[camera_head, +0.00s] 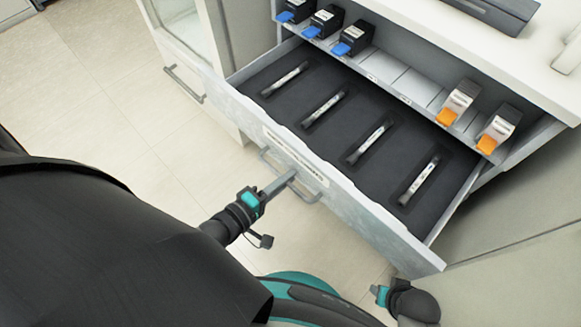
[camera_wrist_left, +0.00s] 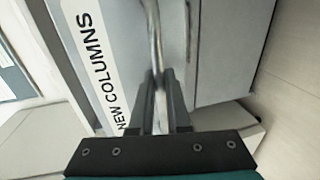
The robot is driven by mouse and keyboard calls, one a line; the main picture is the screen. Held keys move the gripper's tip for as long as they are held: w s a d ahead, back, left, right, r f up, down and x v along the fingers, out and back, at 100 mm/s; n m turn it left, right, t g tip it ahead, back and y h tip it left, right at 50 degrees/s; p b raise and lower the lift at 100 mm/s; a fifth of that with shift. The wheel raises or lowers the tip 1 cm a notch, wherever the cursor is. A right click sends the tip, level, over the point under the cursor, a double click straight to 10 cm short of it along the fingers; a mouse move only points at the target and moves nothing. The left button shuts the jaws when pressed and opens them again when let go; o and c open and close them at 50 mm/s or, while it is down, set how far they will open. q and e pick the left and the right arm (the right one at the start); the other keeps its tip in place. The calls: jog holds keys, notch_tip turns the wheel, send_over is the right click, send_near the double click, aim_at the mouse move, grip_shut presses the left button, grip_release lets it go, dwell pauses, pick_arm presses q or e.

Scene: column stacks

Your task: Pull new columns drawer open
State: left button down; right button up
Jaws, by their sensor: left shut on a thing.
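The new columns drawer (camera_head: 350,212) is pulled out, and its dark insert shows several slim columns (camera_head: 420,181) lying in slots. Its label, reading NEW COLUMNS, shows in the left wrist view (camera_wrist_left: 97,70). My left gripper (camera_head: 290,176) is shut on the bar handle (camera_head: 310,194) on the drawer front. In the left wrist view, the two fingers of the left gripper (camera_wrist_left: 160,100) close around the handle bar (camera_wrist_left: 155,40). My right gripper (camera_head: 380,293) shows in part at the bottom of the head view; its fingers are too unclear to read.
Above the drawer, a shelf holds several modules with blue tabs (camera_head: 353,38) at left and two with orange tabs (camera_head: 457,102) at right. A neighbouring cabinet has a grey handle (camera_head: 184,84). Tiled floor (camera_head: 110,130) is clear at left.

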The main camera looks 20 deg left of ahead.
pick_arm(q)
jog(key=shift+s+a, duration=0.2)
jog(key=shift+s, duration=0.25)
pick_arm(e)
jog(key=shift+s+f, duration=0.25)
jog(key=shift+s, duration=0.05)
pick_arm(q)
jog(key=c, duration=1.2)
grip_release()
jog(key=shift+o, duration=0.2)
jog(key=p+v, duration=0.3)
jog(key=v, duration=1.2)
jog(key=shift+s+p, duration=0.15)
jog(key=shift+p, duration=0.25)
pick_arm(e)
jog(key=s+d+f, duration=0.3)
jog(key=s+f, duration=0.1)
jog(key=f, duration=0.1)
jog(key=shift+d+f, duration=0.3)
jog(key=shift+f, duration=0.05)
jog(key=shift+s, duration=0.1)
